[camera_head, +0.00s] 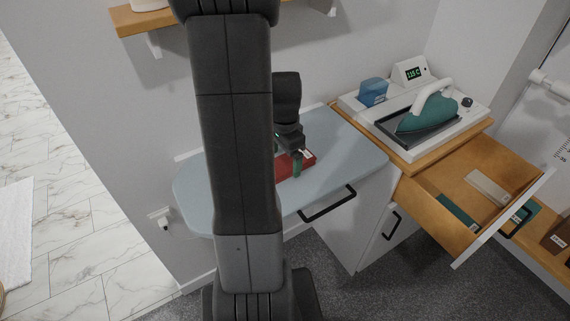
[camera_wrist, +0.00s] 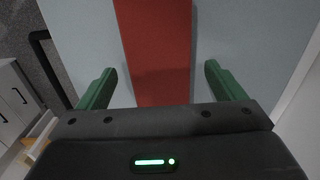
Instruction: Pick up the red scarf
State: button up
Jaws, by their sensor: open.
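The red scarf (camera_head: 305,160) lies as a folded strip on the grey-blue ironing board (camera_head: 340,150), partly hidden behind my arm and gripper in the head view. In the wrist view the red scarf (camera_wrist: 156,50) runs from the top edge down between my green fingers. My gripper (camera_wrist: 157,80) is open, with one finger on each side of the scarf and a gap to it on both sides. In the head view my gripper (camera_head: 287,163) is down at the scarf. I cannot tell whether the fingertips touch the board.
An open wooden drawer (camera_head: 450,185) juts out below. A wall shelf (camera_head: 150,21) is above.

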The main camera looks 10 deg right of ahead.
jog(key=shift+f, duration=0.65)
jog(key=c, duration=1.1)
jog(key=shift+r, duration=0.15)
